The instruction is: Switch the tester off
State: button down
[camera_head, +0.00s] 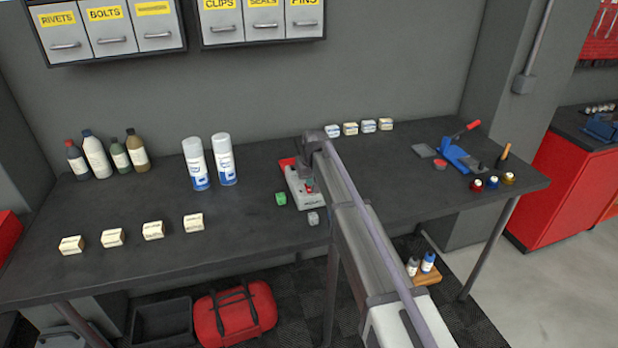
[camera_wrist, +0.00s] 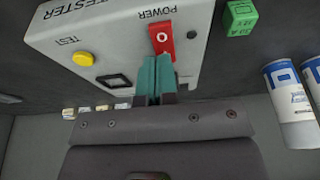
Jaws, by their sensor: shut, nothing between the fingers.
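The tester (camera_wrist: 110,35) is a pale grey box that fills the upper part of the wrist view, its lettering upside down. It has a red POWER rocker switch (camera_wrist: 160,36) marked with a circle, a yellow TEST button (camera_wrist: 83,59) and a dark window. My gripper (camera_wrist: 158,60) is shut, its teal fingertips at the near end of the red switch and covering part of it. I cannot tell whether they press on it. In the head view the tester (camera_head: 300,195) stands on the bench, partly hidden behind my arm.
Small boxes (camera_head: 360,127) line the back. A blue tool (camera_head: 455,156) lies on the right.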

jog(key=shift+r+p, duration=0.45)
jog(key=s+p+v, duration=0.1)
jog(key=p+v, duration=1.1)
jog(key=v, duration=0.1)
jog(key=shift+s+d+f, duration=0.25)
jog(key=shift+d+f, duration=0.05)
jog(key=shift+d, duration=0.05)
jog(key=s+d+f+m+g+b, duration=0.1)
jog(key=s+d+f+b, duration=0.2)
jog(key=s+d, duration=0.4)
jog(key=s+d+f+m+g+b, duration=0.1)
jog(key=s+d+f+b, duration=0.2)
jog(key=s+d, duration=0.4)
jog(key=s+d+f+m+g+h+b, duration=0.1)
jog(key=s+d, duration=0.6)
jog(key=s, duration=1.3)
notch_tip(320, 180, down, 3)
jog(key=shift+d+r+m+b, duration=0.1)
jog(key=shift+d+m+b, duration=0.4)
jog(key=shift+b, duration=0.6)
